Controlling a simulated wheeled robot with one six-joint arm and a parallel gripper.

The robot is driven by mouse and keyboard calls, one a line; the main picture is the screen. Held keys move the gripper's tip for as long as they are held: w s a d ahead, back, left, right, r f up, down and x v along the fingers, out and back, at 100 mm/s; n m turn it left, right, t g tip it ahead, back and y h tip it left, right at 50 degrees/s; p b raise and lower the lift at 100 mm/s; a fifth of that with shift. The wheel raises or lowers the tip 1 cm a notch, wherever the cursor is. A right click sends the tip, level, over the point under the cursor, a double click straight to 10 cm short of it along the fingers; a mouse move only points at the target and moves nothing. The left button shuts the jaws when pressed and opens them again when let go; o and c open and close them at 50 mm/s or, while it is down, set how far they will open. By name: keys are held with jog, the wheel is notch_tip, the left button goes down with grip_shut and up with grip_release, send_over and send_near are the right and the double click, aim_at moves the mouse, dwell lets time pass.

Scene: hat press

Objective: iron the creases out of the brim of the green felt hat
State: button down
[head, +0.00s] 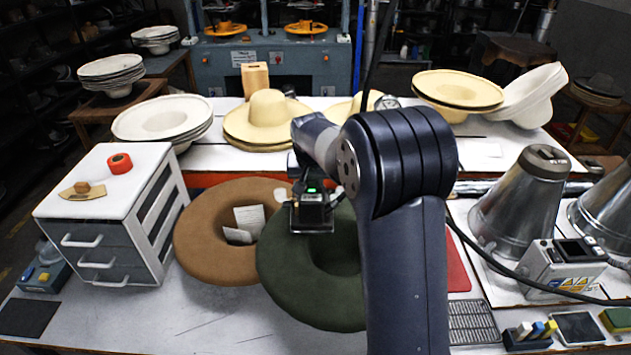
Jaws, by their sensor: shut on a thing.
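The green felt hat (315,307) lies on the work table with its rounded brim facing up and a dark hollow in the middle. My arm covers its right side. My gripper (311,192) is above the far left part of the brim, its fingers mostly hidden by my wrist. It is shut on a dark, boxy iron (312,224) with a flat metallic base. The base is over the brim, and I cannot tell whether it touches the felt. No crease can be made out on the visible brim.
A brown hat (205,245) with paper slips lies left of the green one. A white drawer unit (110,215) stands farther left. Metal cones (520,200), a control box (562,270) and a metal grate (472,322) are at right. Pale hats (265,118) line the back.

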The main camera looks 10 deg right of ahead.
jog(key=shift+s+a, duration=0.15)
jog(key=shift+a, duration=0.35)
jog(key=shift+d+r, duration=0.1)
jog(key=shift+d, duration=0.1)
jog(key=shift+w+d+r+p, duration=0.2)
jog(key=shift+w+d, duration=0.15)
jog(key=shift+d, duration=0.45)
jog(key=shift+w+d+r+p, duration=0.15)
jog(key=shift+w+d, duration=0.2)
jog(key=shift+d, duration=0.45)
jog(key=shift+f, duration=0.1)
jog(key=shift+d, duration=0.15)
jog(key=shift+d+f, duration=0.2)
jog(key=shift+d, duration=1.45)
jog(key=shift+a, duration=0.2)
jog(key=shift+s+a, duration=0.1)
jog(key=shift+a, duration=1.55)
jog(key=shift+a, duration=0.15)
